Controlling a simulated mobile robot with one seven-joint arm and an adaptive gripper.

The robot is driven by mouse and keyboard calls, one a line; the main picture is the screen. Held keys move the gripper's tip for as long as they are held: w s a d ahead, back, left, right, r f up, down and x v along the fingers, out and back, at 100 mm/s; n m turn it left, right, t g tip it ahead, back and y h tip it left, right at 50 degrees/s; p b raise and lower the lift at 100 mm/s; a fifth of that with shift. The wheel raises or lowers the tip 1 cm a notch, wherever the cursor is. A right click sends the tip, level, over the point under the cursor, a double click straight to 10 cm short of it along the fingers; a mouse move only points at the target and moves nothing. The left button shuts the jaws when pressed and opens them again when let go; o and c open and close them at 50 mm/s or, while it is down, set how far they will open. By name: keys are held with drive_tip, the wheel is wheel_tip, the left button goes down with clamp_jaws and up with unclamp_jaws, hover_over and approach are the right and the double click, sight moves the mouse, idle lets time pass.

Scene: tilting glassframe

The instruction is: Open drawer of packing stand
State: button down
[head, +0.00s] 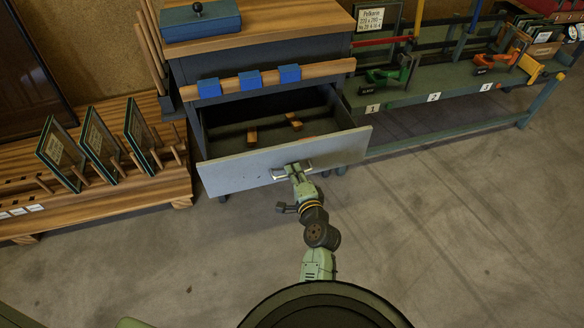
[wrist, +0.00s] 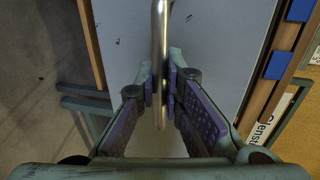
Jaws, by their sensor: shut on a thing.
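The packing stand (head: 330,70) is at the upper middle of the head view, with a wooden top. Its grey drawer (head: 240,172) is pulled out, and its inside shows with a few small wooden pieces (head: 252,136) in it. A metal bar handle (head: 279,177) is on the drawer front. My gripper (head: 293,170) is at this handle. In the wrist view my gripper (wrist: 161,95) has its purple-padded fingers on both sides of the handle (wrist: 160,40), shut on it. The grey drawer front (wrist: 215,45) fills the middle behind.
A wooden rack with glass panes (head: 100,148) stands on the left. A green bench with clamps (head: 450,85) is on the right. A blue box (head: 200,22) sits on the stand's top, with blue blocks (head: 250,80) along its front edge. The floor (head: 440,220) in front is clear.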

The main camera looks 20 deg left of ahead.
drive_tip(key=shift+s, duration=0.15)
drive_tip(key=c, duration=2)
unclamp_jaws()
drive_tip(key=shift+o, duration=0.2)
drive_tip(key=shift+d, duration=0.1)
